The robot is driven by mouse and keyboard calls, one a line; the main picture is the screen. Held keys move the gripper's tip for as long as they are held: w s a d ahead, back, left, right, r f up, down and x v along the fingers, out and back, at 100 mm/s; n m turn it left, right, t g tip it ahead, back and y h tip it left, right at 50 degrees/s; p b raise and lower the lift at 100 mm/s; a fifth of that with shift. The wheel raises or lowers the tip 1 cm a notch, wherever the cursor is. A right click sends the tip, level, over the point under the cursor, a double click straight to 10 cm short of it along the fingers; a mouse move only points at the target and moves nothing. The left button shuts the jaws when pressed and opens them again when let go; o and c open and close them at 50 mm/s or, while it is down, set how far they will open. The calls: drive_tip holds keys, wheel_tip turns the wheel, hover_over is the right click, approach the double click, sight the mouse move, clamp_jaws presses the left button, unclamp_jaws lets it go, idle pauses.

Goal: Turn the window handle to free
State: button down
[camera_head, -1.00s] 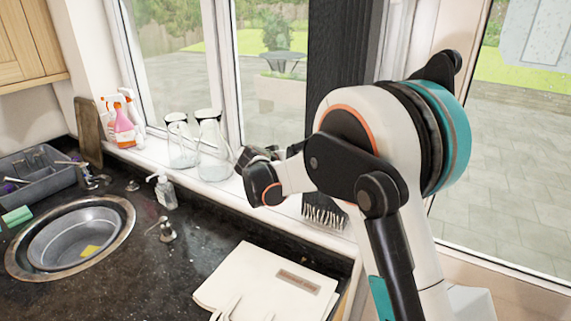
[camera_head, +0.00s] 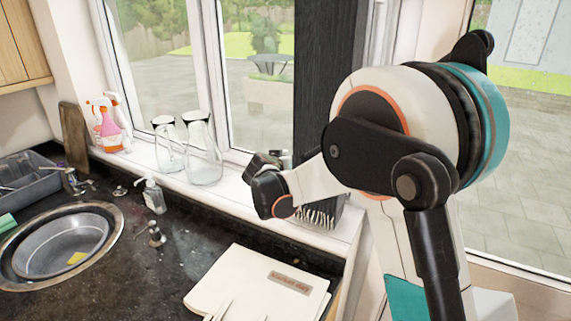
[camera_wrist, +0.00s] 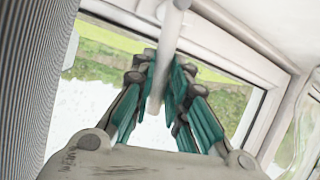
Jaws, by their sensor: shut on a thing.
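The window handle (camera_wrist: 166,50) is a pale bar that hangs down from the window frame in the wrist view. My gripper (camera_wrist: 160,84) has its teal-padded fingers on both sides of the handle's lower part and is shut on it. The window (camera_wrist: 200,85) behind has a white frame, with lawn and pale paving beyond the glass. In the head view, the window (camera_head: 250,70) stands behind the sill. My wrist and arm hide the handle and my fingertips there.
Two glass jars (camera_head: 203,150) and spray bottles (camera_head: 106,128) stand on the sill left of my wrist. A dark slatted strip (camera_head: 322,90) hangs behind my arm. A soap bottle (camera_head: 153,197), a sink (camera_head: 60,252) and a white folder (camera_head: 245,285) are on the dark counter.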

drive_tip(key=c, duration=1.6)
unclamp_jaws()
drive_tip(key=v, duration=1.2)
drive_tip(key=shift+d, duration=0.1)
drive_tip(key=shift+c, duration=0.3)
